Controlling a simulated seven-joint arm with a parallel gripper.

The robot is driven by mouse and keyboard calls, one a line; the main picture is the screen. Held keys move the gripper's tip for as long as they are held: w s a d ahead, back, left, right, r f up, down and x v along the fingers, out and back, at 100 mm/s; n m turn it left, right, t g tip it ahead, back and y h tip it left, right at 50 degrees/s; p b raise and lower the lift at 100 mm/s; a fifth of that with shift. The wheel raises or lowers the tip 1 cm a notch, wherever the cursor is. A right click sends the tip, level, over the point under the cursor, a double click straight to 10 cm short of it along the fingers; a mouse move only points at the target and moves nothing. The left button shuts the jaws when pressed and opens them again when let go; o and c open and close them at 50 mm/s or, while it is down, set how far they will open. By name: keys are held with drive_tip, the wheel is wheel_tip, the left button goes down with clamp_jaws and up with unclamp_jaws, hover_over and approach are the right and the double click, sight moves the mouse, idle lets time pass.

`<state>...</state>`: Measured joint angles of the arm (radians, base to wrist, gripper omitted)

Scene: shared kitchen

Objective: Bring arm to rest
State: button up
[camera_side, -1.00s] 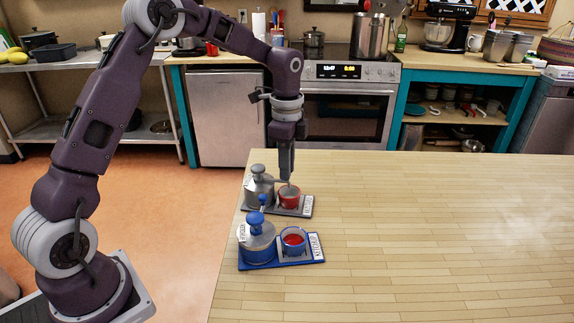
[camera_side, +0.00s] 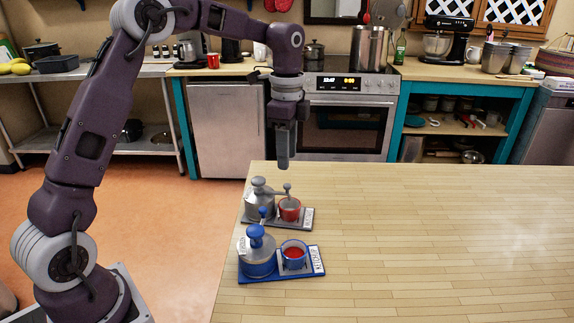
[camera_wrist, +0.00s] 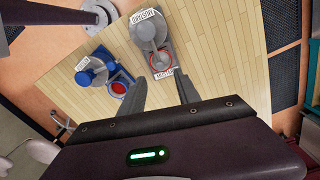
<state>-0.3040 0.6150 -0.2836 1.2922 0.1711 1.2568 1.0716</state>
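My gripper (camera_side: 283,160) hangs fingers-down above the back of the table's left end, over the grey tray. In the wrist view its two fingers (camera_wrist: 160,90) are spread apart with nothing between them. Below stands a grey pump dispenser (camera_side: 261,198) with a red cup (camera_side: 289,210) on a grey tray (camera_side: 305,224). In front stands a blue pump dispenser (camera_side: 257,252) with a blue cup (camera_side: 293,256) holding something red, on a blue tray (camera_side: 290,276). My gripper is clear of both sets.
The wooden table (camera_side: 430,240) is bare to the right of the trays. Behind, across the floor, are a stove (camera_side: 345,122) with a large pot (camera_side: 368,47), and a counter with a stand mixer (camera_side: 441,40). A metal shelf (camera_side: 100,70) stands at the back left.

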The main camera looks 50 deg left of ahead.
drive_tip(key=shift+r, duration=0.1)
drive_tip(key=s+d+r+n+t+y, duration=0.1)
drive_tip(key=s+d+r+n, duration=0.15)
drive_tip(key=s+r, duration=0.35)
drive_tip(key=s+d+r+n+t, duration=0.2)
drive_tip(key=s+r+n, duration=0.1)
drive_tip(key=s, duration=0.5)
drive_tip(key=s+d+f+n+t, duration=0.1)
drive_tip(key=s+n, duration=0.2)
drive_tip(key=s, duration=0.5)
drive_tip(key=s+d+f+n+t+h, duration=0.1)
drive_tip(key=s+n, duration=0.2)
drive_tip(key=s, duration=0.5)
drive_tip(key=shift+f+t, duration=0.3)
drive_tip(key=shift+f, duration=0.05)
drive_tip(key=shift+n, duration=0.25)
